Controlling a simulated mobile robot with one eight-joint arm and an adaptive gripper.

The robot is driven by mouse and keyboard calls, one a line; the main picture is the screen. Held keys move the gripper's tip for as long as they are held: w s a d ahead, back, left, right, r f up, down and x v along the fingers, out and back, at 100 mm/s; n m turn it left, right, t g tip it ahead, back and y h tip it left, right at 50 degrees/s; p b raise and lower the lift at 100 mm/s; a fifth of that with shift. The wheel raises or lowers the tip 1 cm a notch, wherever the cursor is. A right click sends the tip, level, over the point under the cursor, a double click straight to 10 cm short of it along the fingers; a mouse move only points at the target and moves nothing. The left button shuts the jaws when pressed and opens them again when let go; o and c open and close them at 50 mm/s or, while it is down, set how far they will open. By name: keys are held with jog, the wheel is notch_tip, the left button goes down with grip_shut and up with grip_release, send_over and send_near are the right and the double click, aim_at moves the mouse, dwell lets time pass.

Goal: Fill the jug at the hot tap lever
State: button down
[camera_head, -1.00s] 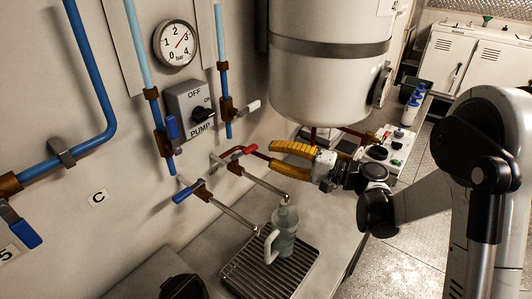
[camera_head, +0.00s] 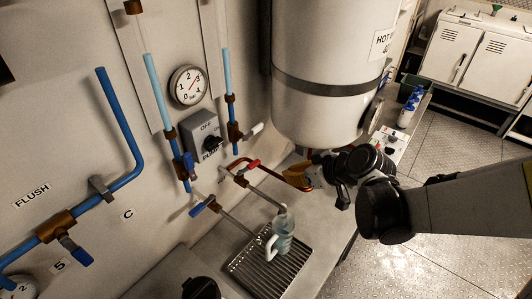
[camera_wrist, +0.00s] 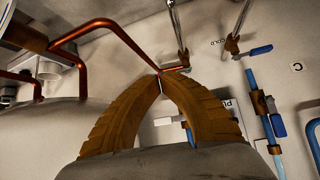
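The clear jug (camera_head: 283,232) with a pale handle stands upright on the slatted drip tray (camera_head: 238,266), under the end of the hot spout. I cannot tell its water level. The red hot tap lever (camera_head: 253,164) is on the wall beside the copper pipe; a small red part also shows just beyond my fingertips in the wrist view (camera_wrist: 176,69). My gripper (camera_head: 286,173) has ribbed orange fingers and is right of the lever, below the white tank. In the wrist view its fingertips (camera_wrist: 160,80) meet, with nothing seen between them.
A blue cold tap lever (camera_head: 202,206) is left of the red one. The white tank (camera_head: 320,90) hangs above my gripper. The pump switch box (camera_head: 201,137), gauge (camera_head: 188,85) and blue pipes are on the wall. A dark round object (camera_head: 200,288) is at the bottom.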

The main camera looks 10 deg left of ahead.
aim_at(259, 162)
jog(key=w+a+r+b+x, duration=0.1)
jog(key=b+x, duration=0.2)
jog(key=x, duration=1)
jog(key=shift+r, duration=0.4)
jog(key=w+n+g, duration=0.1)
jog(key=w+a+n+y+b, duration=0.1)
jog(key=shift+a+f+n+g+b, duration=0.1)
jog(key=shift+a+n+g+b, duration=0.2)
jog(key=shift+n+g, duration=0.1)
jog(key=shift+w+r, duration=0.15)
jog(key=shift+r, duration=0.1)
jog(key=shift+a, duration=0.1)
